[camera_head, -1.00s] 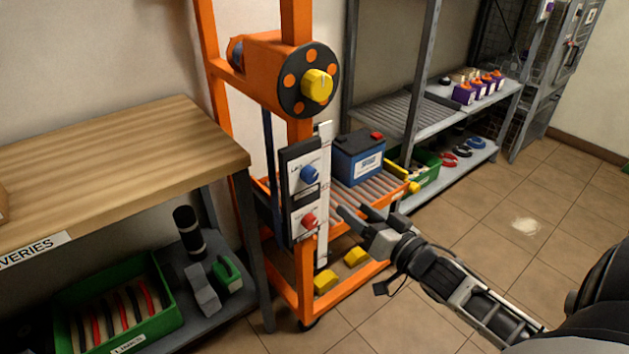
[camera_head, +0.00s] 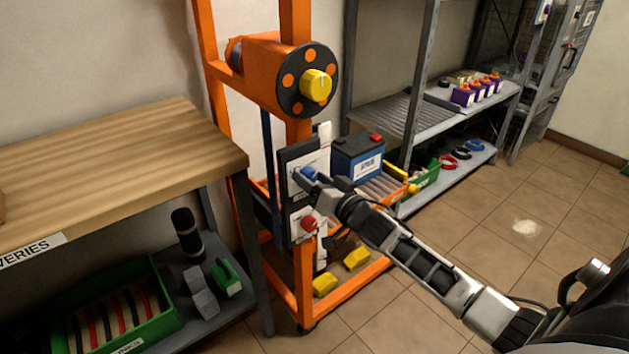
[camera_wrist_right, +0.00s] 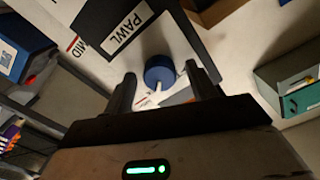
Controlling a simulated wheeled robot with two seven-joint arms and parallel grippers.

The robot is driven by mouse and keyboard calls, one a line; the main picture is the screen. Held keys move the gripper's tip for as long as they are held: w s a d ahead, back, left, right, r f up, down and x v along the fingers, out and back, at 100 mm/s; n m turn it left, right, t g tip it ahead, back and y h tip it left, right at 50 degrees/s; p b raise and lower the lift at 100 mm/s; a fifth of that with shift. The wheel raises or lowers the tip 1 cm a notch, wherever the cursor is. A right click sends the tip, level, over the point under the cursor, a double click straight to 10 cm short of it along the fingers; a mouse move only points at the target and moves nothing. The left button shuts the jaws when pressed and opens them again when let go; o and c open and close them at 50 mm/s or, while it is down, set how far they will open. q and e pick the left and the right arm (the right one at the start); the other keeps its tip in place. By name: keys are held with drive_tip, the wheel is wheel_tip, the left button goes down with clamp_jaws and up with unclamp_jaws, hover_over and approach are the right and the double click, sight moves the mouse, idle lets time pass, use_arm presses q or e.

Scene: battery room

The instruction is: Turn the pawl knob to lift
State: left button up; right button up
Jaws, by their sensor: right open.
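The pawl knob is the blue round knob (camera_head: 309,172) on the upper white plate of the black panel on the orange lift frame. In the right wrist view the blue knob (camera_wrist_right: 158,68) shows a white pointer mark, beside a black "PAWL" label (camera_wrist_right: 117,27). My right gripper (camera_head: 318,182) is at this knob and partly covers it in the head view. In the wrist view its two open fingers stand on either side of the knob, with gaps visible. A red knob (camera_head: 308,223) sits lower on the panel. My left gripper is not in view.
A black-and-blue battery (camera_head: 358,160) stands on the roller tray just right of the panel. A yellow knob (camera_head: 317,86) on an orange drum is above. A wooden bench (camera_head: 110,160) is at left, grey shelves (camera_head: 440,125) at right. Open floor lies right.

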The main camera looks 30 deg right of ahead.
drive_tip(key=c, duration=1)
drive_tip(key=n+p, duration=0.1)
drive_tip(key=n, duration=0.3)
drive_tip(key=n+p, duration=0.1)
drive_tip(key=n, duration=0.3)
drive_tip(key=shift+n, duration=0.3)
drive_tip(key=n, duration=0.9)
drive_tip(key=shift+n, duration=0.3)
